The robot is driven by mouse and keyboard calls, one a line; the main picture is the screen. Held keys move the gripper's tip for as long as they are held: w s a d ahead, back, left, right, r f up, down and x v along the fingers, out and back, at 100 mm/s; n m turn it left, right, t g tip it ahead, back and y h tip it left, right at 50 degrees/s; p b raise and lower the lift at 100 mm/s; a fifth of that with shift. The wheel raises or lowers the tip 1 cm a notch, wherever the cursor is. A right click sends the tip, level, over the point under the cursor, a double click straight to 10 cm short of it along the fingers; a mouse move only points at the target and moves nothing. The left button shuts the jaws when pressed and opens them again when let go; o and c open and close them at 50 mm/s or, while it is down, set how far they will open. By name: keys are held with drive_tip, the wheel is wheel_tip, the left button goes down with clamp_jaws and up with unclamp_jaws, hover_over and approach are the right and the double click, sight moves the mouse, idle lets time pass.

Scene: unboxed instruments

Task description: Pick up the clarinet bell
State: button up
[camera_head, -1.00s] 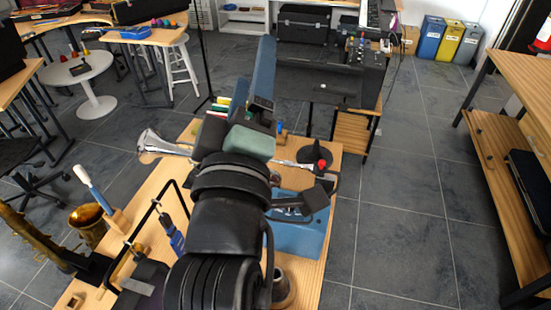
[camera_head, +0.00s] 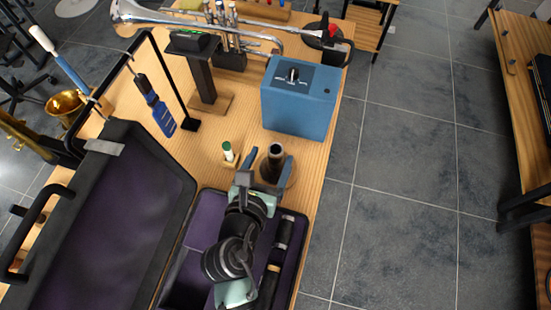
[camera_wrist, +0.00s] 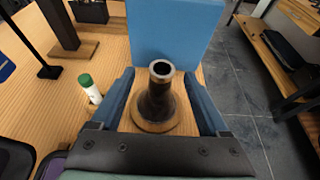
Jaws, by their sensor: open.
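The clarinet bell (camera_head: 275,158) is a dark flared tube standing upright, narrow end up, on the wooden table just in front of the blue box. It shows clearly in the wrist view (camera_wrist: 157,97), with a pale ring at its top and a tan base or rim around its foot. My gripper (camera_head: 266,158) is open, with one blue finger on each side of the bell. In the wrist view my gripper (camera_wrist: 159,100) has the bell between its fingers, with visible gaps on both sides, so it appears not to be gripped.
A small green-capped tube (camera_head: 228,152) stands just left of my gripper. The blue box (camera_head: 300,100) is close behind the bell. An open instrument case (camera_head: 120,215) with purple lining lies at the front left. A trumpet (camera_head: 190,22) rests on a stand (camera_head: 205,85) behind.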

sight(277, 148)
drive_tip(key=x, duration=0.3)
drive_tip(key=b+x, duration=0.1)
drive_tip(key=x, duration=0.3)
drive_tip(key=shift+d+f, duration=0.15)
drive_tip(key=shift+f, duration=0.35)
drive_tip(key=shift+c, duration=0.2)
clamp_jaws()
